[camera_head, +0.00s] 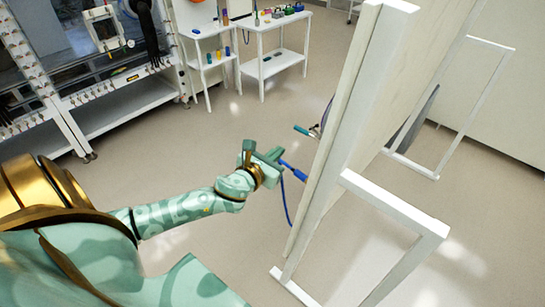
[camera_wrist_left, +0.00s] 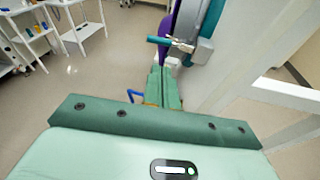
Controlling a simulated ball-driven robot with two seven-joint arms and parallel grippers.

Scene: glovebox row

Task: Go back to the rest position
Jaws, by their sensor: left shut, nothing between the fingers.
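My left gripper (camera_head: 274,155) reaches out from the left in the head view, beside the edge of a tall pale panel (camera_head: 345,120). It is shut and empty. In the left wrist view its green fingers (camera_wrist_left: 162,72) lie together, pointing away from the camera. A blue handle-like piece (camera_head: 293,171) with a blue cable hanging down shows just right of the gripper in the head view; I cannot tell whether they touch. A teal rod-like handle (camera_head: 305,131) sticks out from the panel's far side, also in the wrist view (camera_wrist_left: 158,41), ahead of the fingertips. My right gripper is out of view.
The panel's white foot frames (camera_head: 400,210) stand at the right. A white shelf table (camera_head: 272,66) with small coloured items stands at the back, beside a smaller shelf stand (camera_head: 207,62). A glovebox bench (camera_head: 110,110) is at the upper left. The floor between is clear.

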